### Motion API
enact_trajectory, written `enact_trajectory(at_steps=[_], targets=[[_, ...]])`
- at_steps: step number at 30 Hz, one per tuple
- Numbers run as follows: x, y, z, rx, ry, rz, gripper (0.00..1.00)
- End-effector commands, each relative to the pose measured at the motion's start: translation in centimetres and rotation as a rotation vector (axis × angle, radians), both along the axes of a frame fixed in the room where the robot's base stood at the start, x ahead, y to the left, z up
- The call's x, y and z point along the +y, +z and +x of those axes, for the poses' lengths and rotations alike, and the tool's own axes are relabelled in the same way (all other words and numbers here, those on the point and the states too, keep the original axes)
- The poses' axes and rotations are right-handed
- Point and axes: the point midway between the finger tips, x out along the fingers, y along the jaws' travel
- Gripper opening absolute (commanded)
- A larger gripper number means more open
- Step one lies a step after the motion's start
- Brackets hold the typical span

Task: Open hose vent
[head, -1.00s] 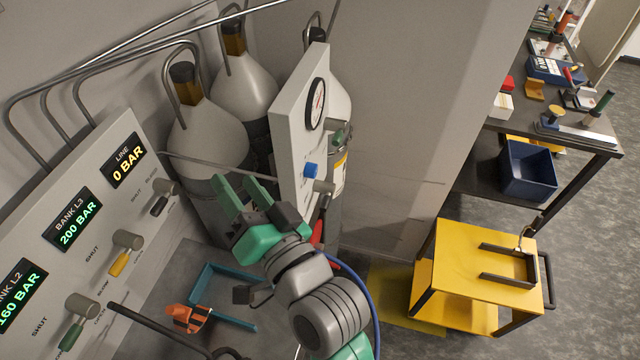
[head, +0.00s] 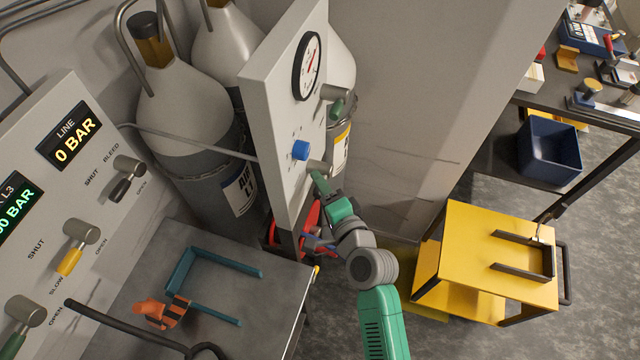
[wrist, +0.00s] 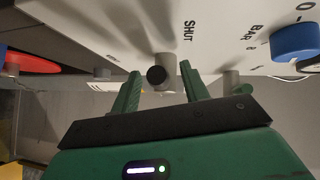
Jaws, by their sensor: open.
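A white upright panel (head: 280,110) carries a round gauge (head: 307,66), a blue knob (head: 300,150) and a small grey valve (head: 317,166) low on its face. In the wrist view the grey valve (wrist: 163,62) has a dark round end facing me and the word SHUT beside it. I cannot read a vent label on it. My gripper (head: 322,186) is at this valve in the head view. In the wrist view my gripper (wrist: 160,80) is open, with its green fingers on either side of the valve. I cannot tell whether they touch it.
Another valve with a green handle (head: 337,106) sits higher on the panel's edge. A red hose reel (head: 308,218) is below the panel. A steel table (head: 230,315) with a teal bracket (head: 190,270) is to the left, and a yellow cart (head: 475,245) is right.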

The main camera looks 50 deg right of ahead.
Motion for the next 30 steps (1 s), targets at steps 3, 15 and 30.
enact_trajectory(at_steps=[3,15,30], targets=[[-0.3,-0.1,0.8,0.000,0.000,0.000,0.45],[-0.3,-0.1,0.9,0.000,0.001,-0.001,0.15],[-0.3,-1.7,0.9,-0.042,0.001,-0.083,0.01]])
